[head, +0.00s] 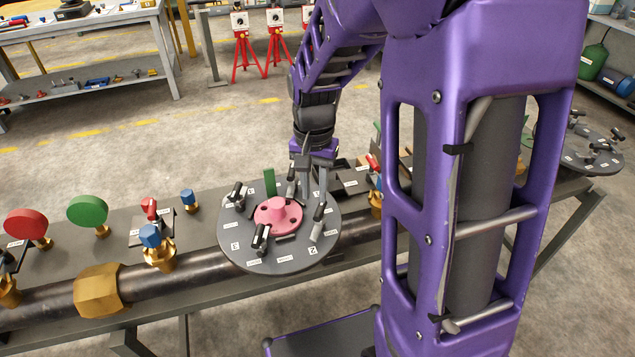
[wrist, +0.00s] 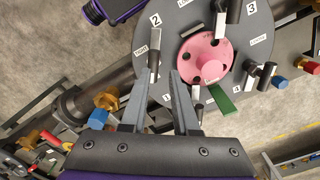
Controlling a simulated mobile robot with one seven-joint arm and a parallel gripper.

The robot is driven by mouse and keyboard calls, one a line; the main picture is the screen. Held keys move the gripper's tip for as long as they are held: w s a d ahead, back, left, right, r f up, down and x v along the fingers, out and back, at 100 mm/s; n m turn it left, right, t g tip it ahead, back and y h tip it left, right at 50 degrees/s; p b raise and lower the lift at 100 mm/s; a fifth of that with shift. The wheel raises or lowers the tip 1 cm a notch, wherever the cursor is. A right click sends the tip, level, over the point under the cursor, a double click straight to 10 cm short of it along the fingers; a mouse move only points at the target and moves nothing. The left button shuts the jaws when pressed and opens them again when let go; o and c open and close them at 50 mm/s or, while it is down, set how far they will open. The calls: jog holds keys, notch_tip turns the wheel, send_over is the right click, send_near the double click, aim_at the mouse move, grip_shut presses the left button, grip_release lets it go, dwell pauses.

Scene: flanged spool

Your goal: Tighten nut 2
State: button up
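A round grey flange plate (head: 270,258) with a pink hub (head: 278,213) carries several nuts with black-and-grey lever handles. The numbers 1 to 4 are on labels around it in the wrist view. Nut 2's handle (wrist: 154,62) is beside label 2 (wrist: 155,20); in the head view it shows at the right of the plate (head: 318,219). My gripper (wrist: 157,73) is open, one finger to each side of this handle in the wrist view. I cannot tell how deep the fingertips sit or whether they touch it. In the head view, my gripper (head: 316,188) is over the plate's right back part.
A green tab (head: 269,182) stands at the plate's back edge. A dark pipe (head: 192,277) with brass fittings and red, green and blue knobs runs leftwards along the bench. Other nut handles (wrist: 197,92) stand close to my right finger. Open floor lies behind the bench.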

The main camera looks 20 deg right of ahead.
aim_at(320, 208)
jog(key=shift+d, duration=0.55)
jog(key=shift+d+f, duration=0.1)
jog(key=shift+f, duration=0.05)
notch_tip(320, 208, down, 8)
jog(key=b, duration=0.2)
jog(key=shift+b, duration=0.3)
jog(key=shift+r+m+p, duration=0.4)
jog(key=shift+r+m, duration=0.2)
jog(key=shift+m, duration=0.1)
jog(key=m, duration=0.9)
jog(key=shift+r, duration=0.1)
jog(key=m+p, duration=0.1)
jog(key=m, duration=0.5)
jog(key=shift+r+p, duration=0.15)
jog(key=shift+p, duration=0.15)
jog(key=m, duration=0.3)
jog(key=shift+m, duration=0.4)
jog(key=n, duration=0.2)
jog(key=shift+n, duration=0.4)
notch_tip(320, 208, up, 7)
jog(key=shift+f, duration=0.15)
jog(key=shift+w, duration=0.1)
